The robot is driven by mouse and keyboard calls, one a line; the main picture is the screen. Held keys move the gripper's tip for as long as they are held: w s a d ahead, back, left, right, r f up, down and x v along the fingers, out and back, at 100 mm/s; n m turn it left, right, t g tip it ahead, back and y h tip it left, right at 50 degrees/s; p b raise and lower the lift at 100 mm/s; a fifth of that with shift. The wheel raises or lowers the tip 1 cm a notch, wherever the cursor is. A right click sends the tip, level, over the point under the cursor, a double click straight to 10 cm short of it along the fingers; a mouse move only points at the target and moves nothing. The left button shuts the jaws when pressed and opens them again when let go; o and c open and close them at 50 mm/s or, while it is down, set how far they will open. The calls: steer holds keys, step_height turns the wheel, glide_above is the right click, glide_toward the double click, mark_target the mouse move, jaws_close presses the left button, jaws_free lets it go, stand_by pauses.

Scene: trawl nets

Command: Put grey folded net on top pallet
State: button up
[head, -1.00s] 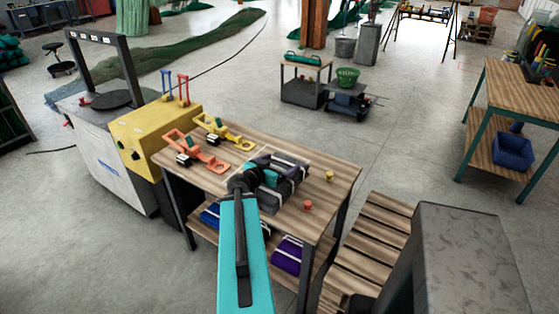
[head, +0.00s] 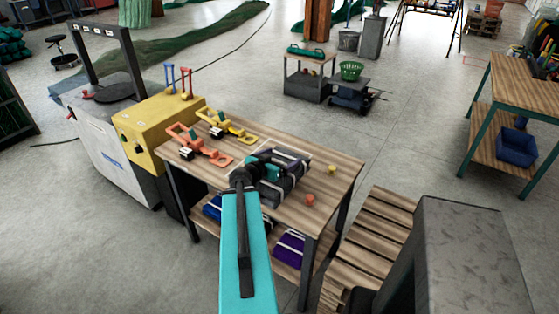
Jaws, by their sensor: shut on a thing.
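The grey folded net (head: 287,182), a dark grey bundle with white bands, is at the middle of the wooden workbench top (head: 325,178). My gripper (head: 268,169) is at the net's left side and shut on it; my arm hides part of the net and the fingertips. I cannot tell whether the net is clear of the bench top. A slatted wooden pallet (head: 370,238) is to the right of the bench, at the bottom right, with its top empty where it shows. A grey block-shaped part stands in front of its right side.
Orange (head: 197,146) and yellow (head: 228,127) tools lie at the bench's back left. Small orange (head: 310,199) and yellow (head: 332,169) pieces stand near its right edge. Blue and purple (head: 289,247) bundles lie on the lower shelf. A yellow machine (head: 155,124) stands at left.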

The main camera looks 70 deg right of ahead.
steer(key=w+a+r+n+t, duration=0.25)
steer(key=w+a, duration=0.25)
steer(key=w, duration=0.6)
steer(key=w+a+r+n+t, duration=0.1)
steer(key=w+a+n+t, duration=0.3)
steer(key=w, duration=0.7)
steer(key=w+a+r+n+t, duration=0.1)
steer(key=w+a+t, duration=0.2)
steer(key=w+a, duration=0.6)
steer(key=w+a+r+n+t+y+b, duration=0.1)
steer(key=w+a+r+n+t+y, duration=0.2)
steer(key=w+a, duration=0.55)
steer(key=w+a+r+n+t+y, duration=0.2)
steer(key=w+a+r+n+t, duration=0.1)
steer(key=w+a, duration=0.55)
steer(key=w+a+r+n+t+y, duration=0.1)
steer(key=w+a+r+n+y, duration=0.1)
steer(key=a, duration=0.9)
steer(key=w+a+r+n+y, duration=0.3)
steer(key=w+a+r+y, duration=0.1)
steer(key=a, duration=0.7)
steer(key=w+a+r+n+t+y, duration=0.1)
steer(key=w+a+r+n+y, duration=0.1)
steer(key=a, duration=0.9)
step_height(320, 180, up, 3)
steer(key=shift+w+a+f+t+y+b, duration=0.3)
steer(key=shift+w+y, duration=0.3)
steer(key=shift+w, duration=0.4)
steer(key=shift+d+r, duration=0.1)
